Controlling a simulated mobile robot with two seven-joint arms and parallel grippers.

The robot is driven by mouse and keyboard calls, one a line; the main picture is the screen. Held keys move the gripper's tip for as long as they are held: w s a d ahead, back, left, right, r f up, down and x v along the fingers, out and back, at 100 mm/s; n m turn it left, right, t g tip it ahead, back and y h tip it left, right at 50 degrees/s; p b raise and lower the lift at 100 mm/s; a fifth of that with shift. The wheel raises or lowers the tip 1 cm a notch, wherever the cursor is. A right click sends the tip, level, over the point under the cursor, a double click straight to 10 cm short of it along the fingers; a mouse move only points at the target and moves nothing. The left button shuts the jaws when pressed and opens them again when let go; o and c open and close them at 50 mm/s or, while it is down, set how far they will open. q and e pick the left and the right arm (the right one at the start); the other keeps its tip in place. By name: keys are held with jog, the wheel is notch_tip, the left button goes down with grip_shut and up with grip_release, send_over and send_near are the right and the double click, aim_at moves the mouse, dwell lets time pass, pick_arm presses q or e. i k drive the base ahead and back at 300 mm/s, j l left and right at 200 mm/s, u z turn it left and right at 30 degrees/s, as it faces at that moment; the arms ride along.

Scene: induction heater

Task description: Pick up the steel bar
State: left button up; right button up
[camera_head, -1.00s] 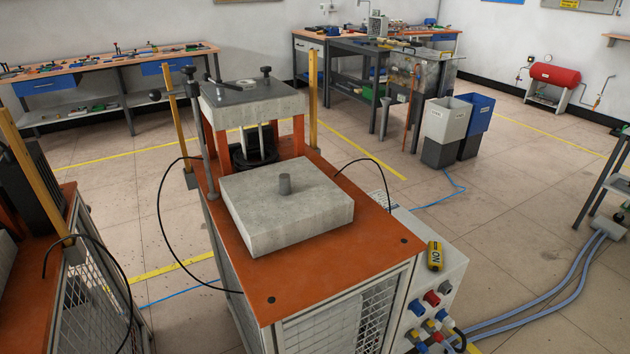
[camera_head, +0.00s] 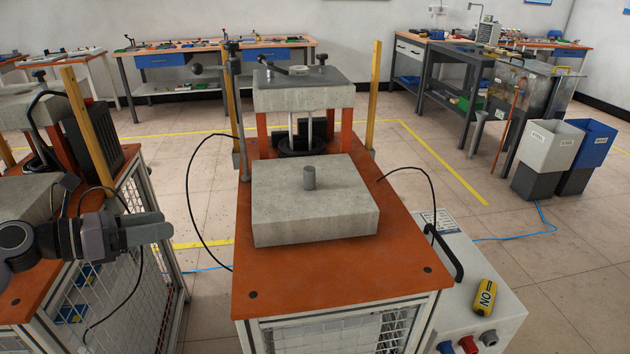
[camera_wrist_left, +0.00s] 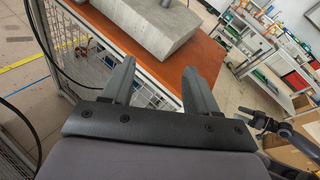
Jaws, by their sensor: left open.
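A short grey cylinder, which looks like the steel bar (camera_head: 309,177), stands upright on top of a pale concrete block (camera_head: 315,215). The block rests on the orange top of the machine (camera_head: 330,283) in the middle of the head view. My left gripper (camera_head: 158,228) comes in from the left in the head view, apart from the block and lower left of it. In the left wrist view its two fingers (camera_wrist_left: 158,78) are spread with nothing between them.
Behind the block stands a press-like frame (camera_head: 303,92) with a dark coil (camera_head: 301,145). Yellow posts and black cables flank the machine. A switch box (camera_head: 470,300) sits at the right. A second similar machine (camera_head: 70,205) is at the left.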

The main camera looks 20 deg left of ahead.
aim_at(309, 171)
jog(key=i+l, duration=0.75)
